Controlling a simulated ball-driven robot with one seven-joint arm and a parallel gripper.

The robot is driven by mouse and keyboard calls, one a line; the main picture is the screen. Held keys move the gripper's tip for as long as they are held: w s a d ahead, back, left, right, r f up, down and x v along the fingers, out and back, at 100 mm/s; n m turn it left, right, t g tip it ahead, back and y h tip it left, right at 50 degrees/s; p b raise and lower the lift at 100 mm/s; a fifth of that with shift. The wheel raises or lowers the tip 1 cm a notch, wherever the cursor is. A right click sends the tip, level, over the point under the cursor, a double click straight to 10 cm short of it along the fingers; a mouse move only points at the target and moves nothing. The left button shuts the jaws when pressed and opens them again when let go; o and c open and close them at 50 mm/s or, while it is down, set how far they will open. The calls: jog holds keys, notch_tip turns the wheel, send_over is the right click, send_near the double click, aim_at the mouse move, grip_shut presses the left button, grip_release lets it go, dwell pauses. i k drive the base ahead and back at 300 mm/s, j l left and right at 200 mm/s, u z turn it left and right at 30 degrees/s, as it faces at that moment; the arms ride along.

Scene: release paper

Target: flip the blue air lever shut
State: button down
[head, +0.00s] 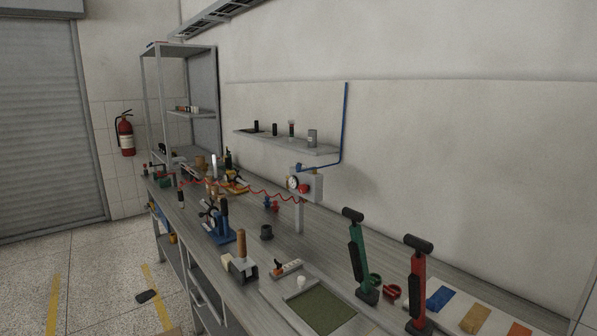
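A blue pipe (345,120) comes down the wall and bends left toward a grey box with a round gauge (292,184) above the bench. A small blue part (299,167) at the pipe's lower end, just above the gauge, looks like the air lever. It is too small to tell which way it is turned. A red part (304,188) sits on the box, and a red coiled hose (250,187) runs left from there. My gripper is not in view.
The long grey bench (340,258) is crowded with tools. A blue clamp-like tool (222,235) stands left of centre. Open floor (90,290) lies left of the bench.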

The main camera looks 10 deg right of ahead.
aim_at(297, 167)
jog(key=i+j, duration=0.5)
jog(key=i+j+z, duration=0.1)
jog(key=i+j, duration=0.4)
jog(key=j, duration=0.2)
